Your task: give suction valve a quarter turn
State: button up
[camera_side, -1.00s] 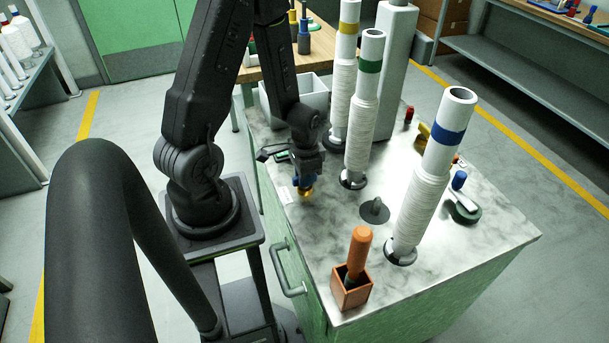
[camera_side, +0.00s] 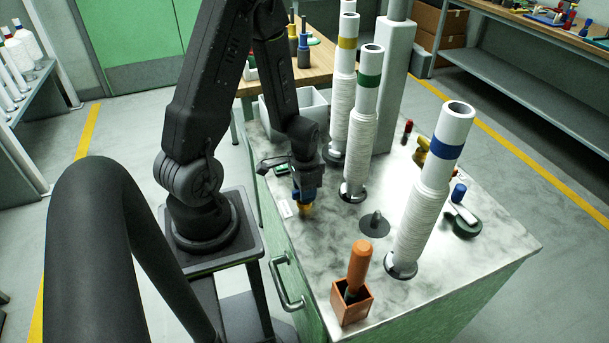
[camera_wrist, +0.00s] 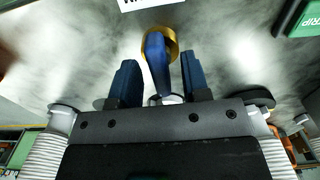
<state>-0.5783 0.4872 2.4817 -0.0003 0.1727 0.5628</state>
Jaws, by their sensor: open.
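The suction valve shows in the wrist view as a blue lever (camera_wrist: 157,62) with a gold ring (camera_wrist: 162,40) at its far end. In the side view its gold part (camera_side: 305,209) shows at the left edge of the marbled top, just below my gripper (camera_side: 306,196). My gripper (camera_wrist: 158,72) is open. Its two dark blue fingers stand on either side of the lever, with a gap on each side in the wrist view. My gripper hides most of the valve in the side view.
White-wound bobbins with yellow, green (camera_side: 369,80) and blue (camera_side: 449,143) bands stand on the marbled top (camera_side: 330,245). An orange-handled tool stands in an orange box (camera_side: 351,304) at the front. A white bin (camera_side: 310,108) is behind my gripper.

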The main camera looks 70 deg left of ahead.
notch_tip(320, 180, up, 14)
jog(key=shift+f, duration=0.2)
dwell(0.4)
jog(key=s+d+r+t, duration=0.4)
jog(key=d+r+t, duration=0.1)
jog(key=d+r, duration=1)
jog(key=shift+t, duration=0.3)
